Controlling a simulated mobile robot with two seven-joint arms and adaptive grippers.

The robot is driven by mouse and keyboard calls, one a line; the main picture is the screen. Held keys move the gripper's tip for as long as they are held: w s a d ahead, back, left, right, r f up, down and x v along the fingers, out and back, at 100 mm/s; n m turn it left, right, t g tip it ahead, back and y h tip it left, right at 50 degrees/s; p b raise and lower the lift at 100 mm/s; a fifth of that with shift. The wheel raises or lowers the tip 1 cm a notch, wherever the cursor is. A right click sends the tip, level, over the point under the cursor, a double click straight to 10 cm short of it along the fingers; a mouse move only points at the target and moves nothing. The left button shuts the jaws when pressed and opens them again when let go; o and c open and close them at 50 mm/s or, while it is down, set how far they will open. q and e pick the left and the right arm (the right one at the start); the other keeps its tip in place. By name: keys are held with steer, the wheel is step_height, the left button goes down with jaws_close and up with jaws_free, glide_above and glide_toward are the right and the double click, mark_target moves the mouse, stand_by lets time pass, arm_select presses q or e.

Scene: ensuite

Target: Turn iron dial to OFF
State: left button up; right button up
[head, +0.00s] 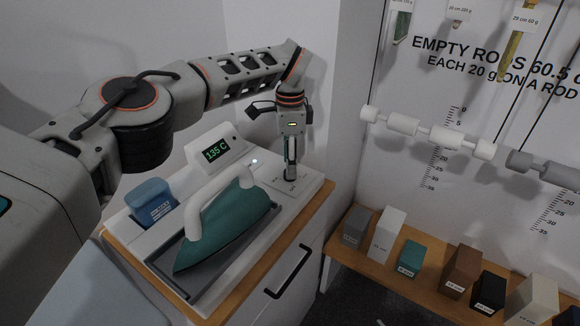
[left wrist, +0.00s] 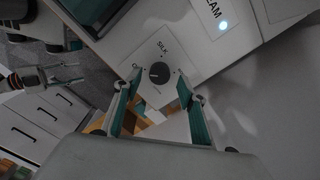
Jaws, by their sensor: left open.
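The iron dial is a small round black knob (left wrist: 159,73) on a pale square plate in the left wrist view. The word SILK shows on the plate; the pointer's exact setting is too small to read. In the head view the plate (head: 303,181) shows beside my left gripper (head: 291,174), which hides the knob. My left gripper (left wrist: 157,78) is open and points down at the dial, with the knob between its fingertips in the picture. I cannot tell whether they touch it. What looks like my right gripper (left wrist: 67,76) shows small at the left; its jaws are unclear.
A teal iron (head: 228,232) with a white handle rests in a grey tray on the white station. A display (head: 216,149) reads 135 C. A blue container (head: 151,203) stands at the left. A wall (head: 328,95) rises close behind my gripper. A wooden shelf with several blocks (head: 461,270) is at right.

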arm_select(q)
step_height(320, 180, up, 10)
stand_by(0.4)
steer(key=shift+s+f, duration=0.1)
